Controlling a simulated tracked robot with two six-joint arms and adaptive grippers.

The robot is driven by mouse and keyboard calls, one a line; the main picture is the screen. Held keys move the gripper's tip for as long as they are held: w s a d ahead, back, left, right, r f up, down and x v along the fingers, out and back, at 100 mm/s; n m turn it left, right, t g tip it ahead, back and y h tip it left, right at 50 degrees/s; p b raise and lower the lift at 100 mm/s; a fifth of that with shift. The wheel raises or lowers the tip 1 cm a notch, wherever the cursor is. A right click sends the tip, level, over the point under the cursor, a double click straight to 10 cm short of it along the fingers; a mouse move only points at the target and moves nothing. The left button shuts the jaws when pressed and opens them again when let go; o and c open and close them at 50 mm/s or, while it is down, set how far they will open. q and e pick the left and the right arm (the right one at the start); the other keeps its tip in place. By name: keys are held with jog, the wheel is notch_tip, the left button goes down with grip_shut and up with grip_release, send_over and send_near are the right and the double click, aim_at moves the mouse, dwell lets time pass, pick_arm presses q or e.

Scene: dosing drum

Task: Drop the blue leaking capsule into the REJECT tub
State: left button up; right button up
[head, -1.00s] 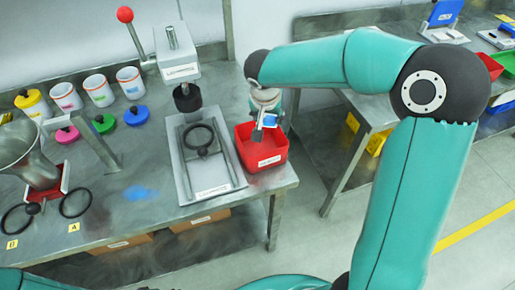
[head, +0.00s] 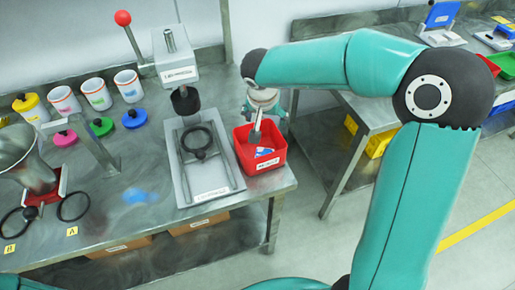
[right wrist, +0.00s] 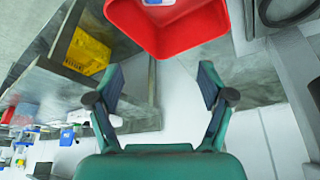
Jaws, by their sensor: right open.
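The red REJECT tub (head: 279,157) stands at the right end of the steel bench, with a white label on its front. The blue capsule (head: 264,152), blue with white, lies inside the tub. Part of it also shows at the top edge of the right wrist view (right wrist: 158,2), inside the tub (right wrist: 190,38). My right gripper (head: 255,133) is just above the tub in the head view. In the right wrist view its two fingers (right wrist: 162,88) are spread apart with nothing between them. My left gripper is not in view.
A press with a red-knobbed lever (head: 125,18) and a grey tray (head: 210,190) stand left of the tub. A blue smear (head: 138,195) marks the bench. A second bench (head: 330,130) stands right, across a gap.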

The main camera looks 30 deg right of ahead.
jog(key=v, duration=1)
jog(key=shift+r, duration=0.25)
jog(key=shift+s+a, duration=0.1)
